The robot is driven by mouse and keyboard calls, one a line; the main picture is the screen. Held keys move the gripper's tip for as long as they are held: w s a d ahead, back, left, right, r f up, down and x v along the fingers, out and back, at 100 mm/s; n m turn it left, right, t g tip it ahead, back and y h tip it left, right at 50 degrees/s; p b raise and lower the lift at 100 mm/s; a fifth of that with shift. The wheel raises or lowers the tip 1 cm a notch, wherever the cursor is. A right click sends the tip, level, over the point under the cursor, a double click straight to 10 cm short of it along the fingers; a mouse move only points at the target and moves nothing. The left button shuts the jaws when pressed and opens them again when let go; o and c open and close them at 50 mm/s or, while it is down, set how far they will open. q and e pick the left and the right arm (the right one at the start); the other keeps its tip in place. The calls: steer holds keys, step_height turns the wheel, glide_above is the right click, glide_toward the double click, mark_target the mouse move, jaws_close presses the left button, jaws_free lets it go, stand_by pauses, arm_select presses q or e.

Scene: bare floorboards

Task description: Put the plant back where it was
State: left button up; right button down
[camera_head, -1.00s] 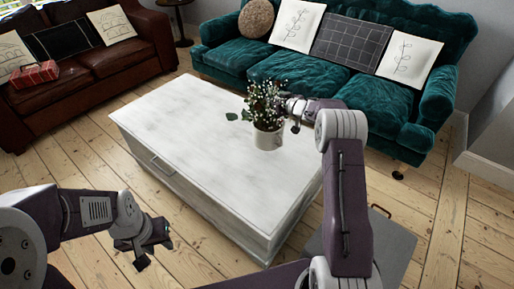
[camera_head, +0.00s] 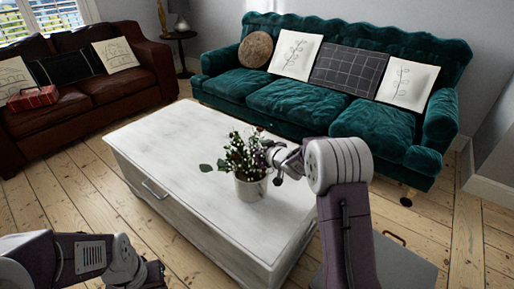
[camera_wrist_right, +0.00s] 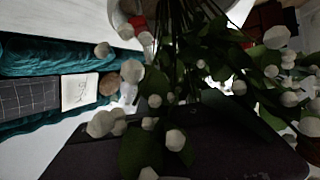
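The plant (camera_head: 251,188) is a pale cylindrical pot with green leaves and small white flowers. It appears upright over the right part of the white coffee table (camera_head: 170,150). I cannot tell whether its base touches the top. My right gripper (camera_head: 272,158) is at the upper right side of the plant, apparently shut on it; leaves and flowers hide the fingertips. In the right wrist view, foliage fills much of the picture and the pot (camera_wrist_right: 120,22) shows at the top. My left gripper (camera_head: 154,274) is low at the left, cut by the bottom edge, its fingers unclear.
A green sofa (camera_head: 290,98) with cushions stands behind the table. A brown leather sofa (camera_head: 130,88) with a red case (camera_head: 33,97) is at the left. A small dark side table (camera_head: 180,38) stands between them. The left part of the coffee table is clear.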

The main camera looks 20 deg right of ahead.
mark_target(256, 168)
step_height(256, 168, down, 3)
steer(key=shift+w+f+b, duration=0.1)
steer(key=shift+b, duration=0.75)
steer(key=shift+r, duration=0.2)
steer(key=shift+f, duration=0.15)
steer(key=c, duration=1.6)
jaws_free()
steer(key=shift+f, duration=0.1)
